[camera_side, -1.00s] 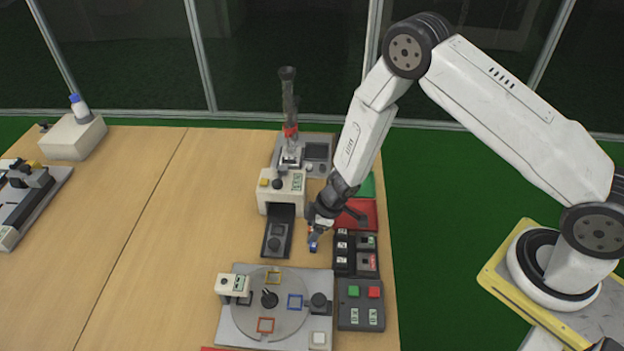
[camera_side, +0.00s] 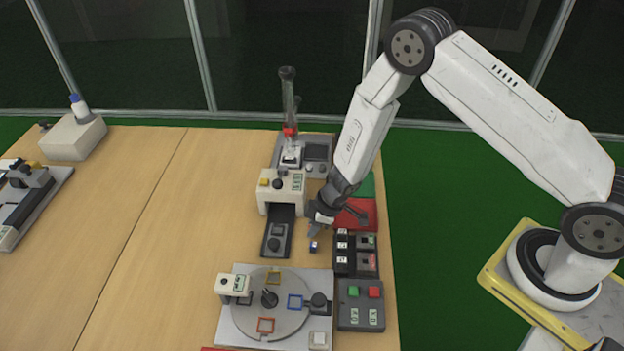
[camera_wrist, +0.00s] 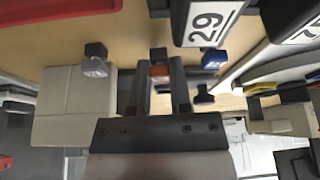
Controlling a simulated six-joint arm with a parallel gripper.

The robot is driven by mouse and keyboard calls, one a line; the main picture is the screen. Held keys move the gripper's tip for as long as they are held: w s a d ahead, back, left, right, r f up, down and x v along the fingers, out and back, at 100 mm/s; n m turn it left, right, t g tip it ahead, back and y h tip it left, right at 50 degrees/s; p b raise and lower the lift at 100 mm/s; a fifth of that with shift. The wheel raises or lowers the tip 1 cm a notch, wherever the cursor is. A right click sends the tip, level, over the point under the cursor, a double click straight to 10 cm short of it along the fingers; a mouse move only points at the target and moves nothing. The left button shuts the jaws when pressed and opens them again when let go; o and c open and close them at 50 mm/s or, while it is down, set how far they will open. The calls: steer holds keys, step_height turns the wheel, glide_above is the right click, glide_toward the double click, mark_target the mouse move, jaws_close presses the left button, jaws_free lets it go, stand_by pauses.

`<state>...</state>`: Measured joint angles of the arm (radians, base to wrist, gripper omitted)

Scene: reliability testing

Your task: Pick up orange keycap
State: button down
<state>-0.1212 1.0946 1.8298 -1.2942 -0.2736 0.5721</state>
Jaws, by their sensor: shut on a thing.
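The orange keycap (camera_wrist: 159,72) is between the two fingers of my gripper (camera_wrist: 161,90) in the wrist view. The fingers are shut on it. In the side view my gripper (camera_side: 315,228) points down at the right part of the table, just above a small blue keycap (camera_side: 313,246). The orange keycap cannot be made out in that view. In the wrist view the blue keycap (camera_wrist: 214,58) is to the right of the fingers, and a grey-white keycap (camera_wrist: 95,66) is to the left. Both are apart from the fingers.
A dark switch panel (camera_side: 343,262) stands right of my gripper, with a red tray (camera_side: 368,208) behind it. A cream machine with a dark slide (camera_side: 275,245) stands to the left. A turntable station (camera_side: 240,312) with colored square frames is in front. The table's middle is clear.

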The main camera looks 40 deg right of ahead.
steer(key=shift+r, duration=4.65)
